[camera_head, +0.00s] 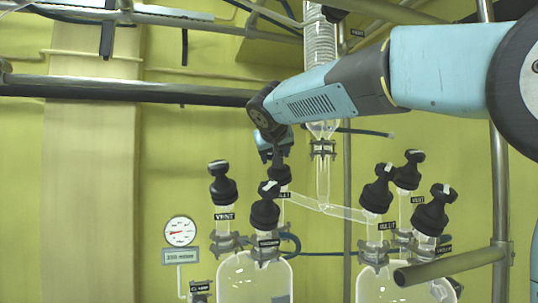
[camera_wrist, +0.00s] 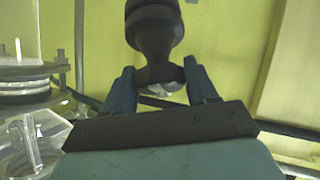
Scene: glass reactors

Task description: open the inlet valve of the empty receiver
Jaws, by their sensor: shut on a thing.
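Two glass receivers stand side by side, the left one (camera_head: 254,279) and the right one (camera_head: 372,285). Their lower parts are cut off, so I cannot tell which is empty. My gripper (camera_head: 275,156) reaches down onto the black inlet valve (camera_head: 280,175) at the back of the left receiver. The front valve partly hides that valve. In the wrist view my gripper (camera_wrist: 159,68) has its two blue fingers on either side of the valve's black handle (camera_wrist: 160,73), shut on it. The right receiver's inlet valve (camera_head: 377,190) stands apart from my gripper.
The left vent valve (camera_head: 222,184) and a front black valve (camera_head: 264,207) stand close to my gripper. Glass tubing (camera_head: 323,180) branches to both receivers. A pressure gauge (camera_head: 180,231) is at left. A metal pipe (camera_head: 450,265) crosses at lower right.

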